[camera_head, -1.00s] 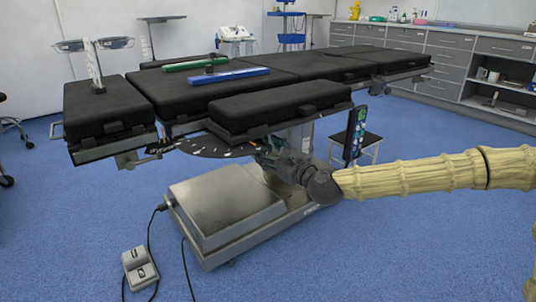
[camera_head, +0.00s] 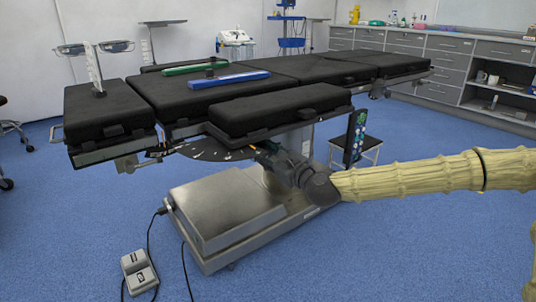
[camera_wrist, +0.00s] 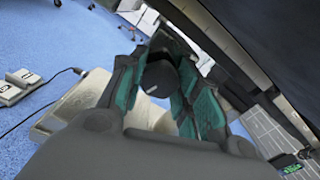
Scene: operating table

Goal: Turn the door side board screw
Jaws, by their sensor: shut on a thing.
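The operating table (camera_head: 275,67) stands in the middle of the head view with black pads. Its near side pad (camera_head: 280,108) lies above my gripper (camera_head: 262,152), which reaches in under that pad beside a dark scale plate (camera_head: 205,149). In the wrist view my gripper (camera_wrist: 165,88) has its teal-lined fingers on either side of a round black knob (camera_wrist: 158,75), shut on it. The knob looks like the side board screw. In the head view the fingertips are small and the screw is hidden by my gripper and the pad.
The grey table base (camera_head: 225,215) stands below my gripper. A foot pedal (camera_head: 138,268) with cables lies on the blue floor at the front left. A green bar (camera_head: 196,66) and a blue bar (camera_head: 228,78) lie on the pads. A stool (camera_head: 362,148) stands behind my arm.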

